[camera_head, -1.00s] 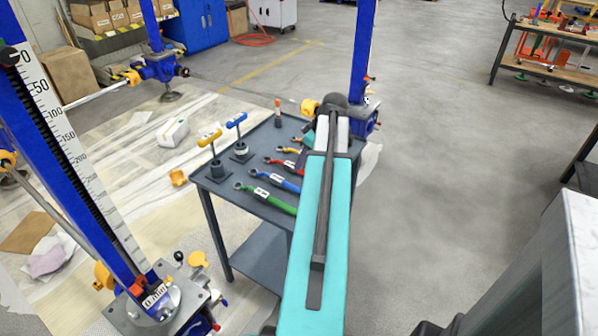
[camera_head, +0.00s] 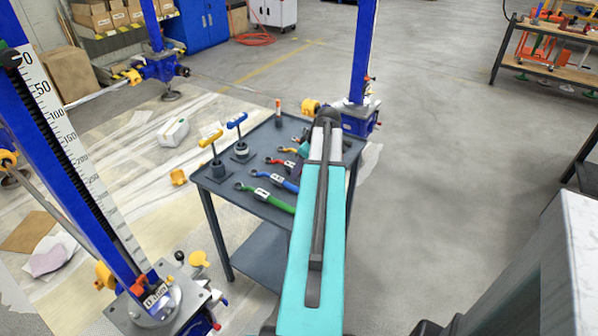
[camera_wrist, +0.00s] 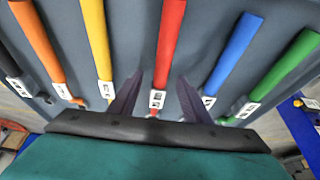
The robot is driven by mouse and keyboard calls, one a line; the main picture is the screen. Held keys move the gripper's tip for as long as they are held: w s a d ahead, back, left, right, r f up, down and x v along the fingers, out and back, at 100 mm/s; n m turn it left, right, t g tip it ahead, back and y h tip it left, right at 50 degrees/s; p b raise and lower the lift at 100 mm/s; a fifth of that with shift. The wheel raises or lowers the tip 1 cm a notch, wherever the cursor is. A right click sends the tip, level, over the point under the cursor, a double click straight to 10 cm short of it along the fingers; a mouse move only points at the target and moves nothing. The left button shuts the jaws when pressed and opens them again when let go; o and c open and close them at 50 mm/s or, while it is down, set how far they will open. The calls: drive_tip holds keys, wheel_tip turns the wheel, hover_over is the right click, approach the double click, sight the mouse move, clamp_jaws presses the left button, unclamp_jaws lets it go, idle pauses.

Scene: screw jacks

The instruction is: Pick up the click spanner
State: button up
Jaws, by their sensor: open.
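Several coloured spanners with white labels lie in a row on the dark cart top (camera_head: 225,186). In the wrist view they are an orange spanner (camera_wrist: 40,45), a yellow spanner (camera_wrist: 97,40), a red spanner (camera_wrist: 170,40), a blue spanner (camera_wrist: 235,52) and a green spanner (camera_wrist: 287,68). I cannot tell which one is the click spanner. My gripper (camera_wrist: 160,80) is open, pointing down at the row, its dark fingers on either side of the red spanner. I cannot tell its height above it.
A yellow T-handled tool (camera_head: 211,140) and a blue T-handled tool (camera_head: 237,122) stand at the cart's left. Blue jack columns (camera_head: 362,55) stand behind the cart and at the left (camera_head: 75,165).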

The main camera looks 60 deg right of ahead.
idle(0.4)
clamp_jaws()
drive_tip(key=shift+r, duration=0.1)
drive_tip(key=shift+r, duration=0.6)
drive_tip(key=shift+w+v, duration=0.2)
drive_tip(key=shift+v, duration=0.95)
drive_tip(key=s+d+b, duration=0.1)
drive_tip(key=s+d, duration=0.1)
drive_tip(key=s, duration=0.5)
drive_tip(key=s+d+r, duration=0.1)
drive_tip(key=s+d, duration=0.2)
drive_tip(key=s, duration=0.4)
drive_tip(key=shift+s+r+b, duration=0.3)
drive_tip(key=shift+s+b, duration=0.05)
drive_tip(key=shift+w, duration=0.15)
